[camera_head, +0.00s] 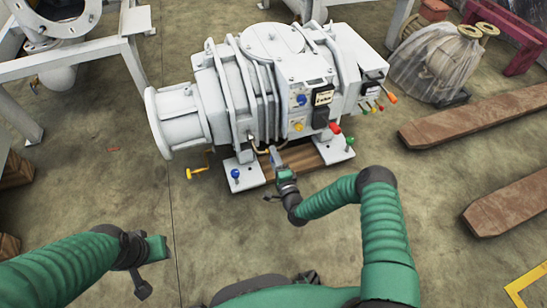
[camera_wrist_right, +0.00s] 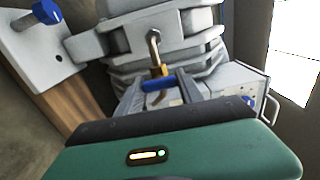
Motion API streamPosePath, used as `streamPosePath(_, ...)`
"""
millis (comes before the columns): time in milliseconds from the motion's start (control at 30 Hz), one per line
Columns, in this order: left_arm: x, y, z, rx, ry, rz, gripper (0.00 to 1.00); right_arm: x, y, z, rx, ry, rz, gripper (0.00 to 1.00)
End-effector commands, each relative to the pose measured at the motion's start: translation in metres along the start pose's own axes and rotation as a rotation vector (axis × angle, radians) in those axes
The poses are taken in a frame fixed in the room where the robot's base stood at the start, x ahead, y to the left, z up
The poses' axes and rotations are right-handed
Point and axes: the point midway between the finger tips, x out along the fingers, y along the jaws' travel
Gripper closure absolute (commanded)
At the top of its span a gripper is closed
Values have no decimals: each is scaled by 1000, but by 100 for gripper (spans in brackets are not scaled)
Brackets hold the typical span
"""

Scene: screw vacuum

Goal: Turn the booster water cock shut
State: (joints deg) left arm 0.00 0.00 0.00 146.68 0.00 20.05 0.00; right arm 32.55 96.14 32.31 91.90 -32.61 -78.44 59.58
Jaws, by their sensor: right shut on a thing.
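The white booster machine (camera_head: 270,80) stands on a wooden pallet in the middle of the head view. Low on its near side is a bent pipe (camera_wrist_right: 153,45) with a brass cock (camera_wrist_right: 160,71) and a blue handle (camera_wrist_right: 158,84). My right gripper (camera_head: 276,158) reaches this spot from the front. In the right wrist view its fingers (camera_wrist_right: 160,92) are shut on the blue handle, which lies across between them. In the head view the gripper hides the handle. My left gripper (camera_head: 155,250) is at lower left, away from the machine; its fingers cannot be made out clearly.
A yellow-handled valve (camera_head: 195,173) sticks out left of the gripper. Blue (camera_head: 235,174) and green (camera_head: 350,141) knobs stand on the machine's feet. Red and orange levers (camera_head: 391,98) project at right. Wooden beams (camera_head: 480,115) lie on the right floor.

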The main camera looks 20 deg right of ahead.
Motion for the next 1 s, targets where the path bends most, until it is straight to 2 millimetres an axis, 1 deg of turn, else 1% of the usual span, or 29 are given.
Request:
streamPosePath(33, 0, 0, 0, 0, 0, 0, 64, -2, 4, -5, 0, 10, 8, 97)
streamPosePath(133, 0, 0, 0, 0, 0, 0, 64, -2, 4, -5, -1, 10, 8, 97)
streamPosePath(167, 0, 0, 0, 0, 0, 0, 64, -2, 4, -5, -1, 10, 8, 55)
streamPosePath(300, 0, 0, 0, 0, 0, 0, 64, -1, 3, -4, -1, 8, 6, 37)
streamPosePath(333, 0, 0, 0, 0, 0, 0, 64, -1, 3, -3, -1, 7, 6, 35)
streamPosePath(600, 0, 0, 0, 0, 0, 0, 64, -1, 1, -2, -1, 3, 3, 35)
streamPosePath(700, -6, 0, -1, 0, 0, 0, 64, -8, -1, -1, -1, 3, 4, 35)
streamPosePath(767, -13, 0, -3, 0, 0, 0, 64, -17, -2, -1, -1, 3, 7, 35)
streamPosePath(867, -27, 0, -6, 0, 0, 0, 64, -41, -4, -1, 0, 3, 8, 35)
streamPosePath(1000, -48, 0, -11, 0, 0, 0, 64, -84, -5, -1, 2, 3, 9, 35)
